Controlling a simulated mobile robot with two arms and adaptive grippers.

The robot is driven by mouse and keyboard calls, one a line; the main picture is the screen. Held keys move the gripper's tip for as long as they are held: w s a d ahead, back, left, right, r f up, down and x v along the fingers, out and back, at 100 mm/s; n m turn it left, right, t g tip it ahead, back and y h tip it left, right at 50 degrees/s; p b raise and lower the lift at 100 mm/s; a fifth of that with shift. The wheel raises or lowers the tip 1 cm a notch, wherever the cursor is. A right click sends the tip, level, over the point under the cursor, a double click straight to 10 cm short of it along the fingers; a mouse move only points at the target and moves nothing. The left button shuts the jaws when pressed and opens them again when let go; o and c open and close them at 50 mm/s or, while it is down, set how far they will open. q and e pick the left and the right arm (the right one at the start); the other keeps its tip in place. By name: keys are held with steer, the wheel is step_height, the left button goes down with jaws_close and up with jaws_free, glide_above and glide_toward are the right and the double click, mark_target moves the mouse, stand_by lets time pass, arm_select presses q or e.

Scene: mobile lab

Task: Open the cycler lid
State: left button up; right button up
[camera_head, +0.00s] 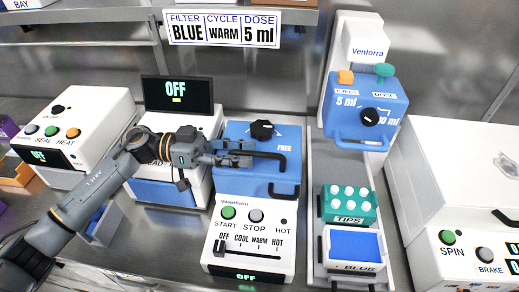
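The cycler (250,228) is a white box with START and STOP buttons, a slider and a display reading OFF. Its blue lid (240,182) looks closed and flat on top. A black knob (262,130) sits at the back of the lid beside the word FREE. A black bar-shaped handle (270,155) runs over the lid to its right side. My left gripper (242,153) reaches in from the left and is at the left part of this bar. Whether its fingers are shut on it cannot be told. My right gripper is not in view.
A dark OFF screen (177,94) stands on a device left of the cycler. A sealer (70,125) stands further left. On the right are a blue dispenser (362,105), a teal tips box (349,205), a blue tray (355,246) and a large white spinner (465,205).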

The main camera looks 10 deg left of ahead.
mark_target(277, 157)
arm_select(q)
steer(key=shift+d+p, duration=0.3)
steer(key=shift+d, duration=1.75)
jaws_close()
